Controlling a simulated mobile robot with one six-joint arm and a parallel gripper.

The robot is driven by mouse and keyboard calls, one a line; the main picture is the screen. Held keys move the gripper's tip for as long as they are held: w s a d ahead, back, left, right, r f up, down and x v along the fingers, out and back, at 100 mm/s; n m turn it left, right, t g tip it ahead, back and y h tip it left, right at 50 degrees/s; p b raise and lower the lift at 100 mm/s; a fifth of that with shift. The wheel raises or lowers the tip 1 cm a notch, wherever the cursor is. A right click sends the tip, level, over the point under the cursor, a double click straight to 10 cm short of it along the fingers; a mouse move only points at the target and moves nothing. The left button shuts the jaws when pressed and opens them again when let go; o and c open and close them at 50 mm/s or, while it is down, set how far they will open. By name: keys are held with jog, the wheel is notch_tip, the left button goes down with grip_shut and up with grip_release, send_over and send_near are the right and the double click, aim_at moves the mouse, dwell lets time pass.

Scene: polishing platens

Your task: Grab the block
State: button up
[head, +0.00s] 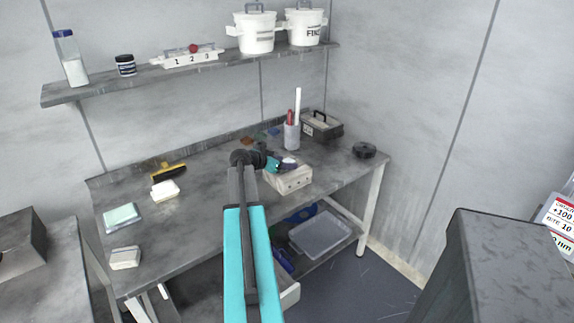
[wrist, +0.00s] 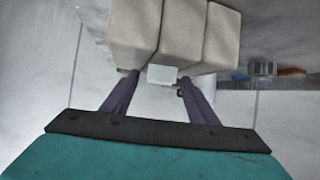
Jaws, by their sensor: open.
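A pale beige block-like body (wrist: 165,32), split by grooves into three sections, fills the top of the wrist view. A small whitish rectangular piece (wrist: 162,74) shows at its near edge, between the fingertips. My gripper (wrist: 158,79) is open, its two dark fingers on either side of that piece; I cannot tell whether they touch it. In the head view my gripper (head: 283,164) is over a pale box (head: 290,180) on the bench, and the arm hides part of it. Other whitish blocks lie farther left, one mid-bench (head: 165,190) and one near the front (head: 125,258).
The grey bench (head: 200,215) also holds a yellow-edged brush (head: 168,170), a green pad (head: 121,216), a white cup (head: 291,136) with sticks, a dark carrier (head: 322,127) and a black round item (head: 364,150). A shelf (head: 110,82) runs above. Bare bench lies left of my arm.

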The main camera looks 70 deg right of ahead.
jog(key=c, duration=1.2)
jog(key=shift+r, duration=0.1)
jog(key=shift+r+b, duration=0.5)
jog(key=shift+r, duration=0.95)
jog(key=shift+s+a+r, duration=0.15)
jog(key=shift+r, duration=0.05)
jog(key=s+a+r+b, duration=0.1)
jog(key=s+a+b, duration=0.1)
jog(key=s+a, duration=0.9)
jog(key=shift+r+b, duration=0.25)
jog(key=shift+b, duration=0.15)
jog(key=shift+a, duration=0.1)
